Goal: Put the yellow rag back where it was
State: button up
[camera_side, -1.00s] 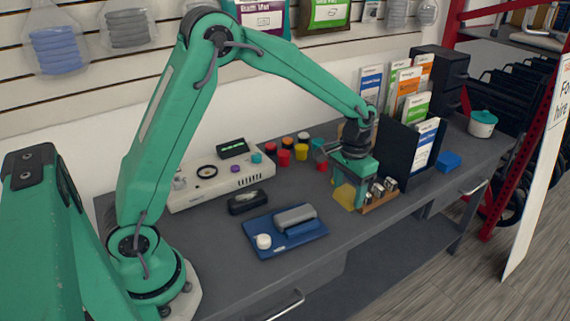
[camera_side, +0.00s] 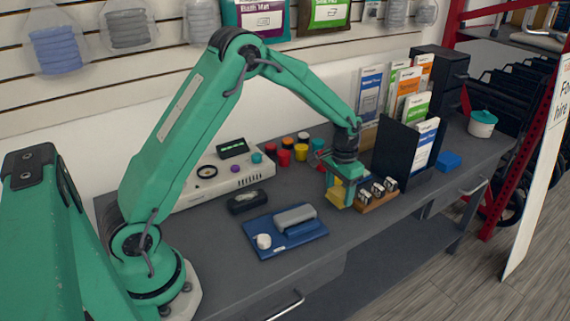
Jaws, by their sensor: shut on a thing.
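The yellow rag (camera_side: 337,195) is between the fingers of my gripper (camera_side: 335,199), which is shut on it. My gripper points down low over the grey workbench (camera_side: 390,222). It is just left of a small wooden rack (camera_side: 376,203) that holds several metal pieces. Part of the rag is hidden by the green fingers. I cannot tell whether the rag touches the bench top.
A blue tray (camera_side: 266,244) with a grey block lies front left. Several small coloured pots (camera_side: 301,152) stand behind my gripper. A black leaflet holder (camera_side: 401,150) stands to the right. Bare bench shows between tray and rack.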

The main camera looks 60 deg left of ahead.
aim_at(339, 192)
jog(key=shift+f, duration=1.1)
jog(key=shift+f, duration=0.2)
jog(key=o, duration=1)
jog(key=shift+o, duration=0.2)
jog(key=shift+r, duration=0.1)
notch_tip(339, 192, up, 11)
jog(key=shift+r, duration=0.6)
jog(key=shift+r, duration=0.1)
